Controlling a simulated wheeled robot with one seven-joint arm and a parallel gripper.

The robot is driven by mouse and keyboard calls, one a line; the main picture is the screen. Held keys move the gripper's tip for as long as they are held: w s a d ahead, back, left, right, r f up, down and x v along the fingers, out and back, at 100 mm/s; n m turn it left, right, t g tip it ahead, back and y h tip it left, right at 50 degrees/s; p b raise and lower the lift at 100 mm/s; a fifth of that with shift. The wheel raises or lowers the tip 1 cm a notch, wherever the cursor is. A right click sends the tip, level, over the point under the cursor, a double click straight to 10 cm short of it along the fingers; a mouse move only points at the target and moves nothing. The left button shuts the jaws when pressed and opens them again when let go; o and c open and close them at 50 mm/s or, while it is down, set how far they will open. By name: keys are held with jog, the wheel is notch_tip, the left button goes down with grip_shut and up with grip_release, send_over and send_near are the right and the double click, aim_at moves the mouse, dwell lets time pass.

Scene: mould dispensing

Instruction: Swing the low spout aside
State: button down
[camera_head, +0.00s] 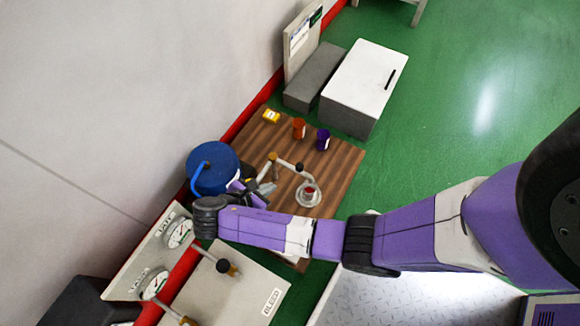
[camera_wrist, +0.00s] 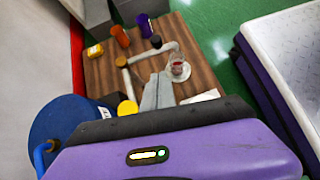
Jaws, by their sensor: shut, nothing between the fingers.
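The low spout (camera_head: 286,163) is a pale bent pipe over the wooden table, with an orange-brown joint and a dark knob. Its free end is close to a small cup with red contents (camera_head: 309,190) on a pale round dish. The spout also shows in the wrist view (camera_wrist: 142,57), ahead of the fingers. My gripper (camera_head: 269,187) is shut and empty, beside the pipe on its near side. In the wrist view the grey fingers (camera_wrist: 162,77) lie together, left of the cup. I cannot tell whether they touch the pipe.
A blue drum (camera_head: 212,168) stands left of my gripper. Orange (camera_head: 298,127) and purple (camera_head: 323,140) cups and a yellow block (camera_head: 271,115) are on the table (camera_head: 343,163). A gauge panel (camera_head: 145,262) is at lower left. A white-lidded box (camera_head: 362,75) stands behind.

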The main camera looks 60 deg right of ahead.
jog(key=shift+f, duration=0.1)
dwell(0.3)
jog(key=b, duration=0.6)
send_near(297, 170)
jog(key=x, duration=0.6)
jog(key=shift+f, duration=0.15)
jog(key=shift+s+p, duration=0.1)
jog(key=shift+p, duration=0.55)
